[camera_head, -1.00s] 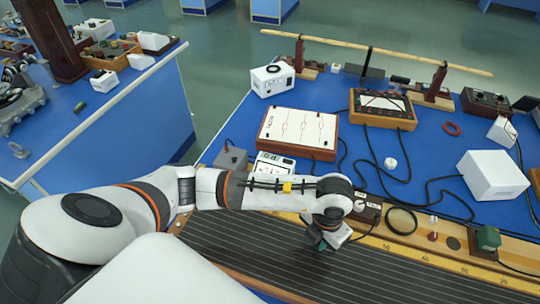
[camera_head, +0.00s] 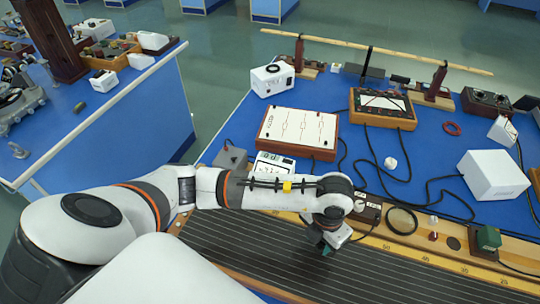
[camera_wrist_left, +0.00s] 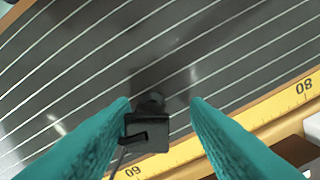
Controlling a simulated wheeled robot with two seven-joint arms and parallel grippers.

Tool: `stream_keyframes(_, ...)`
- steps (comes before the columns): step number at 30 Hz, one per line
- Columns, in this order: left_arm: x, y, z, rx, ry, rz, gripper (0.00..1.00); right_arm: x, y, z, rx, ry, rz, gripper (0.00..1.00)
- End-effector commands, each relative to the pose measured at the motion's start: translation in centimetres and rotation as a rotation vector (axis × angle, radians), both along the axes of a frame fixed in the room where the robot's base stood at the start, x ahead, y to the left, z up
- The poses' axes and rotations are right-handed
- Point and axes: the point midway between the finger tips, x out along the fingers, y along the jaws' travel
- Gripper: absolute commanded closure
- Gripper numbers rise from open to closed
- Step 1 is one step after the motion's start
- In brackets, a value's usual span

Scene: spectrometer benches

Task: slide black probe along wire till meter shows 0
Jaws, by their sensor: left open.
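My left gripper (camera_head: 326,250) hangs over the dark wire board (camera_head: 280,262), near its ruled edge. In the left wrist view its two teal fingers (camera_wrist_left: 160,103) are apart. The black probe (camera_wrist_left: 147,132) shows between them, nearer the left finger, with a thin cable at its side. Pale wires (camera_wrist_left: 60,60) run across the board in parallel lines; I cannot tell which one the probe touches. A small meter with a display (camera_head: 274,166) stands behind my left forearm, partly covered; its reading is too small to read. My right gripper is not in view.
A yellow scale (camera_wrist_left: 190,150) runs along the board's edge. A white panel (camera_head: 298,130) lies behind my arm.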

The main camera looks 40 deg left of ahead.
Motion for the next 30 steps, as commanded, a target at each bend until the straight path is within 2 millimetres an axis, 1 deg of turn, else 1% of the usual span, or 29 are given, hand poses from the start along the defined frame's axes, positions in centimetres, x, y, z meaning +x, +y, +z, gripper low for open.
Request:
stream_keyframes(5, 0.1, 0.0, 2.9, -0.001, -0.006, -0.002, 0.58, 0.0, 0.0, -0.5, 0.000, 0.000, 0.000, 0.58)
stream_keyframes(12, 0.2, 0.0, 8.0, -0.001, -0.004, -0.001, 0.58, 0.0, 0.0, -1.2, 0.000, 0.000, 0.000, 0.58)
stream_keyframes(15, 0.1, 0.0, 9.6, -0.002, -0.003, -0.001, 0.58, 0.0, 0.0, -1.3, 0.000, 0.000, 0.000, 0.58)
stream_keyframes(18, 0.1, 0.0, 10.7, 0.000, 0.000, -0.001, 0.58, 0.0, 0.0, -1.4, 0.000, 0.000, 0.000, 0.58)
stream_keyframes(21, 0.0, 0.0, 11.2, 0.002, 0.003, -0.001, 0.58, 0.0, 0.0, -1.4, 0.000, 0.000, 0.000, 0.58)
stream_keyframes(30, 0.0, 0.0, 11.4, 0.002, 0.004, -0.001, 0.58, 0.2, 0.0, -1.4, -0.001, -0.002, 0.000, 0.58)
